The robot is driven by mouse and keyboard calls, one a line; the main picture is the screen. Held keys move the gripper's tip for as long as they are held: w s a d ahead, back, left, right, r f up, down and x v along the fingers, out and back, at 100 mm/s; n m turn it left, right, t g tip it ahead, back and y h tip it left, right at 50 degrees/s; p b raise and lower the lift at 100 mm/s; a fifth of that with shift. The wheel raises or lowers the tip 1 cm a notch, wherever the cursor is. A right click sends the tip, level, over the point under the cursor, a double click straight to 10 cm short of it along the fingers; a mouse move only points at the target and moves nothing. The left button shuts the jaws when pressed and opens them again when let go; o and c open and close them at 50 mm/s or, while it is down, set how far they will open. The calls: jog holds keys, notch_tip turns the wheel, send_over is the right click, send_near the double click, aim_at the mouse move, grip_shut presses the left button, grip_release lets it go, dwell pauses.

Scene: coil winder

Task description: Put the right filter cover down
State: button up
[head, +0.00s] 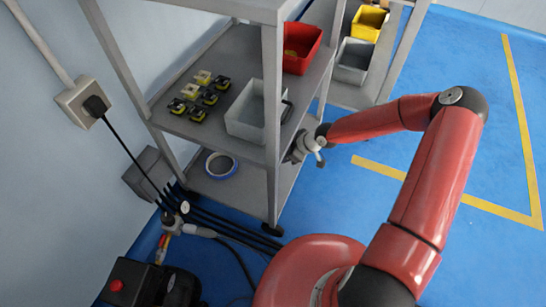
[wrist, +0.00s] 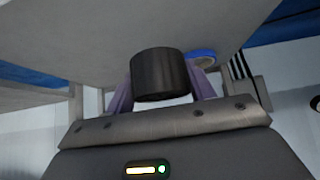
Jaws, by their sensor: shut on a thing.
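In the wrist view a dark grey cylindrical thing, which I take to be the right filter cover (wrist: 160,76), sits between the two purple fingers of my gripper (wrist: 163,92). The gripper is shut on it. In the head view my gripper (head: 303,147) is at the right side of the shelf rack, just below the middle shelf's edge. Its fingers are hidden behind the rack's front post, and I cannot make out the cover there.
The rack's middle shelf (head: 222,133) holds several yellow-black parts (head: 203,78), a grey bin (head: 246,118) and a red bin (head: 299,48). A blue-rimmed roll (head: 221,165) lies on the lower shelf. Cables (head: 225,224) run across the floor. Open blue floor (head: 345,205) lies to the right.

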aim_at(283, 169)
notch_tip(283, 169, down, 7)
jog(key=shift+r+b, duration=0.15)
jog(key=shift+b, duration=0.3)
jog(key=shift+f+b, duration=0.5)
jog(key=shift+f, duration=0.15)
jog(key=o, duration=1)
jog(key=shift+c, duration=0.2)
jog(key=shift+r, duration=0.1)
